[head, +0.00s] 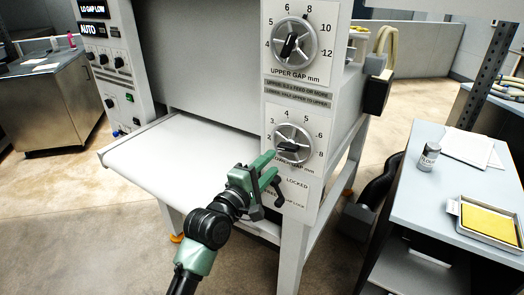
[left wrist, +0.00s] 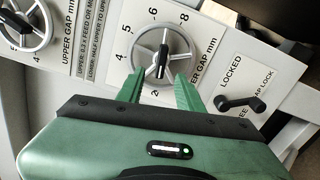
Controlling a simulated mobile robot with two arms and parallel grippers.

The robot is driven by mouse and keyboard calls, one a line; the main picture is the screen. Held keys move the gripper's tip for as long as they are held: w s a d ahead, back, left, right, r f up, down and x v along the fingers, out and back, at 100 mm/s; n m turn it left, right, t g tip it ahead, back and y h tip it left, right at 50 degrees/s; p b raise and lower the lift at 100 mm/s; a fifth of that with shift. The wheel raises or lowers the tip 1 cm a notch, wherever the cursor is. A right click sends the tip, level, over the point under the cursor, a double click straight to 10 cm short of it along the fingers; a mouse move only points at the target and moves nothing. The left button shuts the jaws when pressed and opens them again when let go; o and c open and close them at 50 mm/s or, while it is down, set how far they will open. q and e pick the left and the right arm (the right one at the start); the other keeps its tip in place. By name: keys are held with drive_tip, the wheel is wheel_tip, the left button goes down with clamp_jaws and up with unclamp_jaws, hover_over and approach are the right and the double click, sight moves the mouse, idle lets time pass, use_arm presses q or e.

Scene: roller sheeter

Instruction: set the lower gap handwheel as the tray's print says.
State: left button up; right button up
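The lower gap handwheel (head: 291,145) is a grey spoked wheel with a black bar across its hub, on a dial numbered up to 8. The bar lies nearly level in the head view; I cannot tell its exact reading. My left gripper (head: 272,168) is open just below the wheel. In the left wrist view its green fingers (left wrist: 160,88) are apart, tips overlapping the near rim of the wheel (left wrist: 158,62); contact is unclear. A metal tray (head: 461,212) holding a yellow slab (head: 487,223) lies on the right table; I cannot read any print on it. My right gripper is out of view.
The upper gap handwheel (head: 294,43) sits above. A black gap lock lever (left wrist: 243,103) is beside the gripper, near the word LOCKED. A placard (head: 298,97) separates the dials. A display (head: 93,9) reads "LO GAP LOW". A can (head: 429,157) and papers (head: 467,147) are on the right table.

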sight(286, 150)
use_arm(q)
drive_tip(key=p+x, duration=0.1)
drive_tip(key=x, duration=0.6)
drive_tip(key=shift+w+d+f, duration=0.1)
drive_tip(key=shift+w+d, duration=0.15)
drive_tip(key=shift+w, duration=0.05)
clamp_jaws()
